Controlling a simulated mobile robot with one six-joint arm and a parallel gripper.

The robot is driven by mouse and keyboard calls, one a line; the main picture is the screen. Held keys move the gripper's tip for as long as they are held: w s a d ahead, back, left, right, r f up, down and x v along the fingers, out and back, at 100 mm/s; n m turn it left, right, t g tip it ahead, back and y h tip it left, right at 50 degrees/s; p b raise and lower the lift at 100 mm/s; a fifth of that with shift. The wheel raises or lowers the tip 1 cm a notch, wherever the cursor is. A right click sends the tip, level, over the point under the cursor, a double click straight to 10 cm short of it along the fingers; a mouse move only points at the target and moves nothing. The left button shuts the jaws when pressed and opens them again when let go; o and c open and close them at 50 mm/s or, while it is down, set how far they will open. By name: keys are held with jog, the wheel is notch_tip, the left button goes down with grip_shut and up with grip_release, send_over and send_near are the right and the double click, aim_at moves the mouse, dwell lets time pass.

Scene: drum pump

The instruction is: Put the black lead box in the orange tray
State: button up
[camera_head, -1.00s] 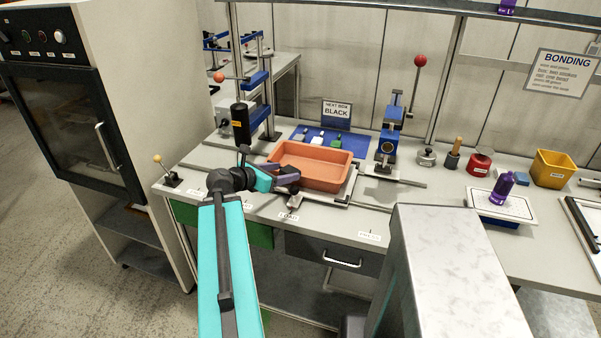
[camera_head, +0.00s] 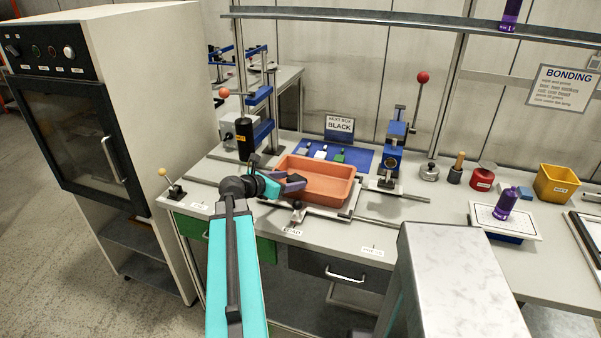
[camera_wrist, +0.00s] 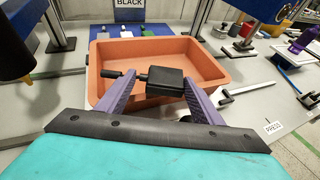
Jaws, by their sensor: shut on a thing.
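The orange tray (camera_head: 338,190) stands on the bench in front of the blue mat. It also shows in the wrist view (camera_wrist: 215,52). The black lead box (camera_wrist: 165,82), with a short dark rod at its left, is between the purple fingers of my gripper (camera_wrist: 156,84). My gripper is shut on it. In the wrist view the box appears against the tray's inside and near rim; its height above the floor is hard to tell. In the head view my gripper (camera_head: 294,183) is at the tray's left front side, and the box cannot be made out there.
A black cylinder (camera_head: 245,140) on a blue stand is left of the tray. A blue press (camera_head: 394,150) with a red-knobbed lever stands right of it. A black knob (camera_head: 297,205) is at the tray's front. A "BLACK" sign (camera_head: 340,127) stands behind, with small blocks on the mat.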

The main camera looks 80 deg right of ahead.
jog(key=d+p, duration=0.1)
jog(key=d, duration=0.2)
jog(key=s+d, duration=0.1)
jog(key=d, duration=0.3)
jog(key=s+d+f+p, duration=0.1)
jog(key=d, duration=0.2)
jog(key=shift+d+p, duration=0.2)
jog(key=shift+p, duration=0.15)
jog(key=shift+d, duration=0.1)
jog(key=shift+d, duration=0.25)
jog(key=shift+s+d+f+p, duration=0.1)
jog(key=shift+d+f+p, duration=0.05)
jog(key=shift+p, duration=0.15)
jog(key=shift+f+p, duration=0.55)
jog(key=shift+f, duration=1.05)
jog(key=shift+f+b, duration=0.35)
jog(key=shift+f, duration=0.25)
jog(key=o, duration=1)
